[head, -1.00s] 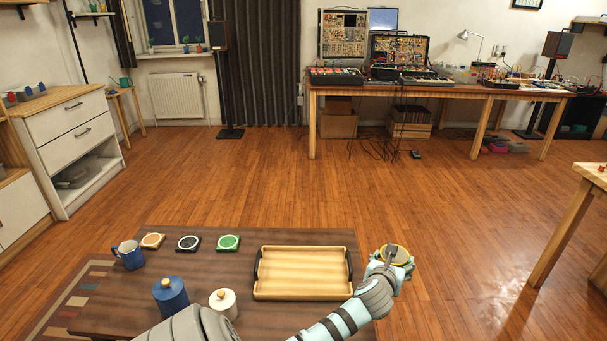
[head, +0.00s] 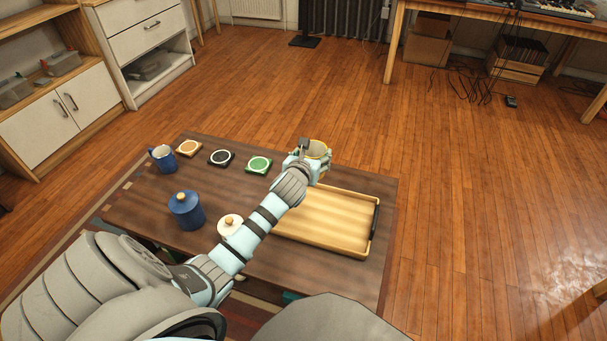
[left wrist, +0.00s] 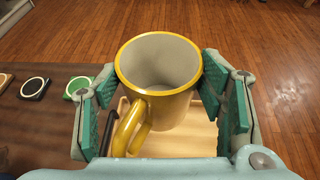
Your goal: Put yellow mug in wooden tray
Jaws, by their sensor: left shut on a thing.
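The yellow mug (head: 318,150) is in my left gripper (head: 307,158), at the far left end of the wooden tray (head: 335,245) in the head view. In the left wrist view the mug (left wrist: 160,85) is upright, with a pale inside and its handle toward the camera. The green-padded fingers of my left gripper (left wrist: 160,105) are shut on it from both sides. The tray (left wrist: 190,140) shows below the mug, partly hidden by it. In the head view my left arm covers the tray's left end. My right gripper is not in view.
On the low table (head: 145,210) stand a blue mug (head: 162,158), a blue lidded pot (head: 186,210) and a white lidded pot (head: 230,226). Orange (head: 188,147), black (head: 222,157) and green (head: 259,165) coasters lie along the back edge. The tray looks empty where it shows.

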